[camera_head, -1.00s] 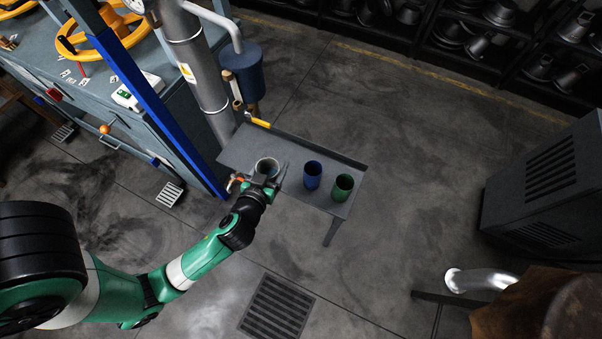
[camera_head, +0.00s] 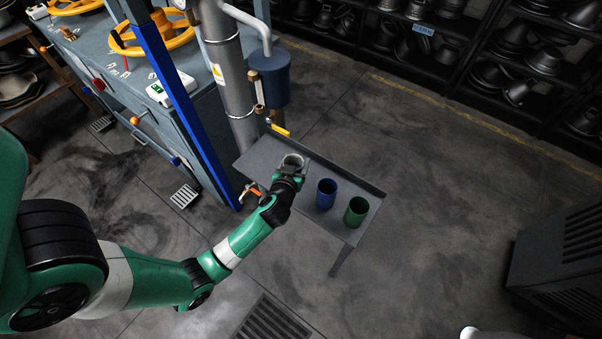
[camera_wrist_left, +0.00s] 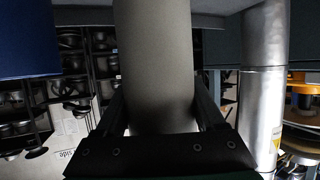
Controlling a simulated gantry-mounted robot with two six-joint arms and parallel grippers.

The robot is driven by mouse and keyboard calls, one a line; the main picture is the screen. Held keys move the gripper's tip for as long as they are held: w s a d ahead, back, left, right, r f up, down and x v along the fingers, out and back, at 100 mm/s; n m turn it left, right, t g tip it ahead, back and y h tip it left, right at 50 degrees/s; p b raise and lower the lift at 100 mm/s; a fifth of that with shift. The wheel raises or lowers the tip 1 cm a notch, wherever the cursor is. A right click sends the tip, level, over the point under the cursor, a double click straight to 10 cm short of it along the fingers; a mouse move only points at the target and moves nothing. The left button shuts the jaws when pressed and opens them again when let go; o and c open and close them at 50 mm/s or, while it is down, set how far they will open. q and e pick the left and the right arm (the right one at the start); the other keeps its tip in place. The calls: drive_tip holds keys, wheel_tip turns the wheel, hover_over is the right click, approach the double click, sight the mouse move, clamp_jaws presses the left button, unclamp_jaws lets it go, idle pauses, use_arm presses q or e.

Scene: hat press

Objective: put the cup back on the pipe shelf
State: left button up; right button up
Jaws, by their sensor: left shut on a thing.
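The grey cup (camera_head: 292,161) is held in my left gripper (camera_head: 289,170), over the left part of the pipe shelf (camera_head: 264,154). My left gripper is shut on its side. In the left wrist view the cup (camera_wrist_left: 155,60) stands between the two fingers. I cannot tell whether its base touches the shelf. A blue cup (camera_head: 326,193) and a green cup (camera_head: 356,211) stand on the shelf to the right of the gripper. The blue cup also shows at the left wrist view's edge (camera_wrist_left: 28,40). My right gripper is out of view.
A vertical grey pipe (camera_head: 229,85) stands at the shelf's left end, with a yellow-handled valve (camera_head: 280,130) by the back edge. An orange-handled tap (camera_head: 251,190) is near the front left. A blue post (camera_head: 170,85) rises left of the shelf.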

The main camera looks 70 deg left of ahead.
sight(298, 166)
use_arm(q)
drive_tip(key=shift+w+a+f+b, duration=0.15)
drive_tip(key=shift+w+a+f, duration=0.1)
drive_tip(key=shift+f, duration=0.25)
drive_tip(key=shift+w+a+f+b, duration=0.15)
drive_tip(key=shift+w+f, duration=0.1)
drive_tip(key=shift+f, duration=0.25)
drive_tip(key=shift+w+a+f, duration=0.15)
drive_tip(key=shift+w+f, duration=0.15)
drive_tip(key=shift+w, duration=0.1)
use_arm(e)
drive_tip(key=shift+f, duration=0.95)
use_arm(q)
drive_tip(key=shift+w+f+b, duration=0.1)
drive_tip(key=shift+f+b, duration=1.05)
drive_tip(key=shift+f, duration=0.55)
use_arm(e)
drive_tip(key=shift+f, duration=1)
